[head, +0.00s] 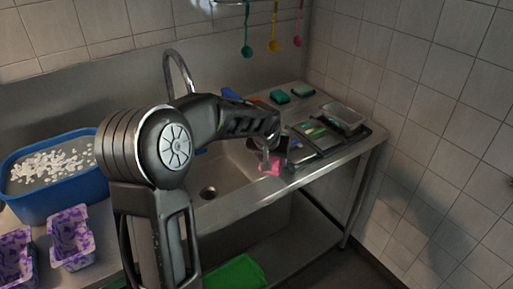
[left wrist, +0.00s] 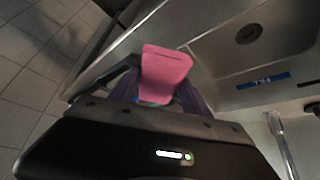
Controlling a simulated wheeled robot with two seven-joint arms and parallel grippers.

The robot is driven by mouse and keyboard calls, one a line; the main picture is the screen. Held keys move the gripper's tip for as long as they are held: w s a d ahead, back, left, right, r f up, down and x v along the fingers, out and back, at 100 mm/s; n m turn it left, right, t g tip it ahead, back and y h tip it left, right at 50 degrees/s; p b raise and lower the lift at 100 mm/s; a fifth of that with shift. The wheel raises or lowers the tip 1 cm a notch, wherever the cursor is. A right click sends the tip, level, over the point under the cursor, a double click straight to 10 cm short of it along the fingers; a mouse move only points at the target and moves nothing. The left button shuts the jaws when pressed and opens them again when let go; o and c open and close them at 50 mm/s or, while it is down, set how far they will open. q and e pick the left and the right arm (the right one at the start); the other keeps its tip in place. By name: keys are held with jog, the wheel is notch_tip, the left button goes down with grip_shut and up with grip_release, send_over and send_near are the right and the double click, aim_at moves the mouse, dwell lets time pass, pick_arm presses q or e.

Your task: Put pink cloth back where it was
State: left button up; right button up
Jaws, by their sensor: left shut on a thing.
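The pink cloth (head: 270,165) is a small pink piece at the right edge of the sink in the head view. It shows larger in the left wrist view (left wrist: 166,73), standing out between the fingers. My left gripper (head: 272,148) is shut on the pink cloth, over the right rim of the sink basin. In the left wrist view its jaws (left wrist: 158,98) pinch the cloth's near end, and that end is partly hidden by the gripper body. I cannot tell whether the cloth touches the steel. My right gripper is not in view.
The steel sink basin (head: 226,181) has a drain and a tall faucet (head: 178,72). A dark tray (head: 352,136) with boxes lies right of the gripper. Green sponges (head: 280,96) lie behind. A blue tub (head: 52,204) and purple containers (head: 72,238) stand at left.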

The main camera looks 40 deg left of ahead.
pick_arm(q)
jog(key=s+d+f+m+h, duration=0.1)
jog(key=s+d+f+m, duration=0.1)
jog(key=d, duration=0.8)
jog(key=s+d+f+m+h, duration=0.1)
jog(key=s+d+f+m, duration=0.1)
jog(key=d, duration=0.9)
jog(key=shift+s+d+f, duration=0.15)
jog(key=shift+s+f, duration=0.1)
jog(key=shift+s, duration=0.45)
